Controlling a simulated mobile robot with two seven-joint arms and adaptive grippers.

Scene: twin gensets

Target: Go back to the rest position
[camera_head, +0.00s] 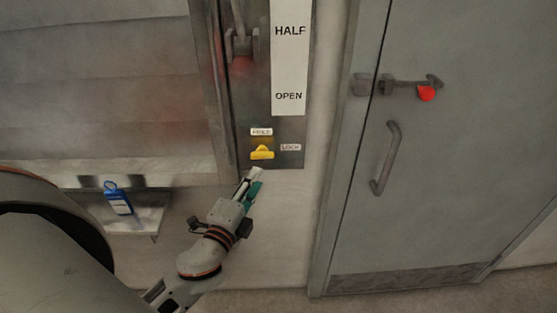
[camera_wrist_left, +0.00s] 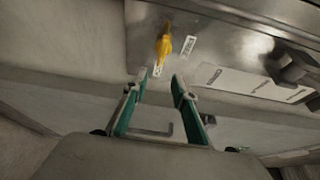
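My left gripper (camera_head: 254,184) is just below the yellow knob (camera_head: 262,153) in the head view. In the left wrist view the left gripper (camera_wrist_left: 157,88) shows two green-lined fingers standing apart with nothing between them. The yellow knob (camera_wrist_left: 164,46) is beyond the fingertips there, with a gap between. The knob sits on a metal panel (camera_head: 243,132) between FREE and LOCK labels; I cannot tell exactly which way it points. My right gripper is not in view.
A scale plate (camera_head: 290,65) reads HALF and OPEN, beside a lever (camera_head: 242,42). A blue tagged item (camera_head: 117,199) is on a small shelf (camera_head: 145,222) at left. A grey door (camera_head: 460,150) with handle (camera_head: 385,158) and red-tagged latch (camera_head: 426,93) is at right.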

